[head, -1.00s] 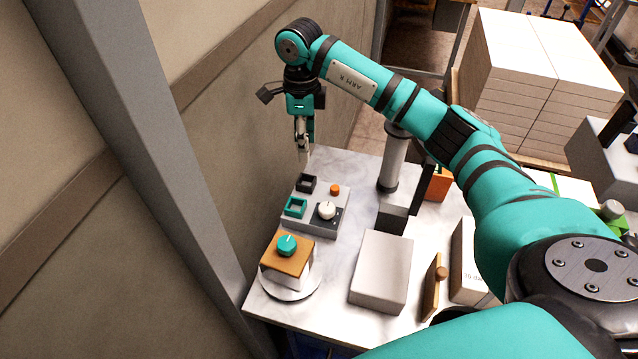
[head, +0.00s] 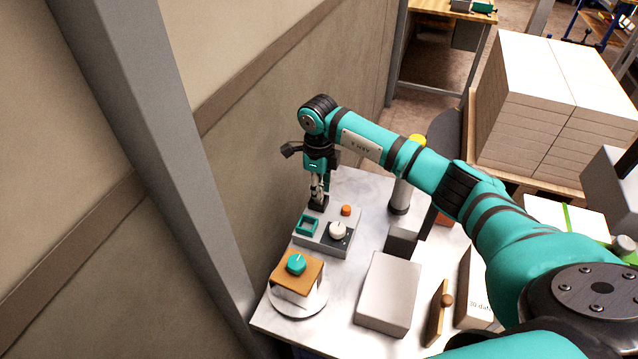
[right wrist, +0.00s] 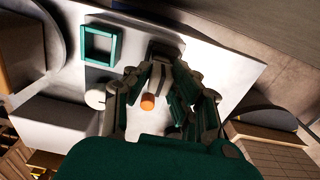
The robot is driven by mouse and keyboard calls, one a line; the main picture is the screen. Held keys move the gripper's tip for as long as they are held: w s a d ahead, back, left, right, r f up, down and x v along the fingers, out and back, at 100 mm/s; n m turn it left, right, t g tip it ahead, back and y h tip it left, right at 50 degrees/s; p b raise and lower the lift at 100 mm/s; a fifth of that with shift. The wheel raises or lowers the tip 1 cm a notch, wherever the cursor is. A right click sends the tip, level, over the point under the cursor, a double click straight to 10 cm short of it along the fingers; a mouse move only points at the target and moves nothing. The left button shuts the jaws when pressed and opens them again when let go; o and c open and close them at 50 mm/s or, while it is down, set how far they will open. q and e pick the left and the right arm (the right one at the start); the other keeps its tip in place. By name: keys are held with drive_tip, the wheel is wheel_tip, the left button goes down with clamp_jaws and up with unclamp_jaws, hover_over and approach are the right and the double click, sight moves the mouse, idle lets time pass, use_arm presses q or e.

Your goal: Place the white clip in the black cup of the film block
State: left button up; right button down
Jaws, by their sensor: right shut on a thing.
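The film block (head: 316,241) is a grey block on the marble-topped table, with a black cup (head: 318,205), a teal square cup (head: 307,225), an orange button (head: 346,210) and a white knob (head: 338,231). My right gripper (head: 318,196) points down right at the black cup and hides much of it. It is shut on the white clip (right wrist: 160,76), which shows as a pale strip between the fingers in the right wrist view. The clip's lower end is hard to see, so I cannot tell how deep it sits. My left gripper is out of view.
An orange-topped box with a teal knob (head: 296,264) stands on a round plate in front of the block. A grey box (head: 389,292), a wooden piece (head: 437,311) and a dark post stand to the right. The wall is close on the left.

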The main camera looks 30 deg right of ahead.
drive_tip(key=shift+f, duration=0.1)
drive_tip(key=c, duration=1.2)
unclamp_jaws()
drive_tip(key=shift+o, duration=0.2)
drive_tip(key=shift+r, duration=0.2)
drive_tip(key=shift+r+b, duration=0.3)
wheel_tip(320, 180, up, 11)
drive_tip(key=b, duration=0.3)
drive_tip(key=shift+r, duration=0.15)
